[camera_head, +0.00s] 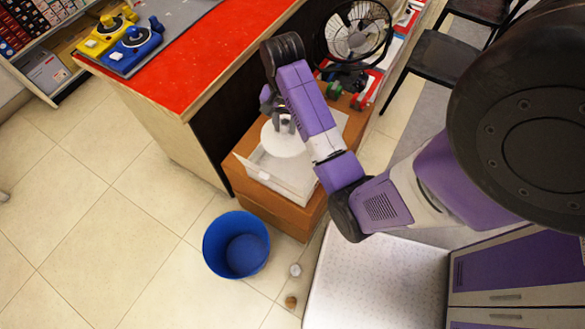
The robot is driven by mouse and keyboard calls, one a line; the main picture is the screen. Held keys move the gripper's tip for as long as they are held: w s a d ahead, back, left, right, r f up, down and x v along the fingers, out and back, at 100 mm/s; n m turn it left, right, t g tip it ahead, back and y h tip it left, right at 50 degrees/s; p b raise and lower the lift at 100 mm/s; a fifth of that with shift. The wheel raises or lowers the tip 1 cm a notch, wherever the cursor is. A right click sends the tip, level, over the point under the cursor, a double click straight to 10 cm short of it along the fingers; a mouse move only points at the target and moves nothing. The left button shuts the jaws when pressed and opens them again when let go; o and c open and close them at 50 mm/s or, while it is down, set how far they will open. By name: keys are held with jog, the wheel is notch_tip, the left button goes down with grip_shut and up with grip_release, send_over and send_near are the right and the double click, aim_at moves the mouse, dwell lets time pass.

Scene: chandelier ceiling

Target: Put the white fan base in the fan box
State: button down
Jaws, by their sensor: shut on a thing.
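The white fan base (283,143) is a round white disc at the upper middle of the head view. My gripper (284,128) points down and is shut on its central part. The fan box, a shallow open white box (285,183), sits on a brown cardboard box. The disc is over the far left part of the white box's opening. I cannot tell whether it touches the box floor or hangs just above it. My purple forearm hides part of the box's right side.
A red-topped counter (205,60) stands left of the boxes, with yellow and blue devices on it. A black fan (355,32) is behind my arm. A blue bin (236,245) and two small items lie on the floor. Tiled floor at left is clear.

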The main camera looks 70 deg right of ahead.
aim_at(286, 134)
notch_tip(286, 134, down, 5)
jog(key=b, duration=0.3)
jog(key=shift+r+b, duration=0.1)
jog(key=shift+b, duration=0.25)
jog(key=shift+f+b, duration=2.5)
jog(key=shift+f, duration=7.2)
jog(key=shift+f, duration=0.15)
jog(key=c, duration=1)
grip_release()
jog(key=shift+c, duration=0.2)
notch_tip(286, 134, up, 12)
jog(key=p, duration=0.1)
jog(key=shift+r+p, duration=0.2)
jog(key=shift+p, duration=0.1)
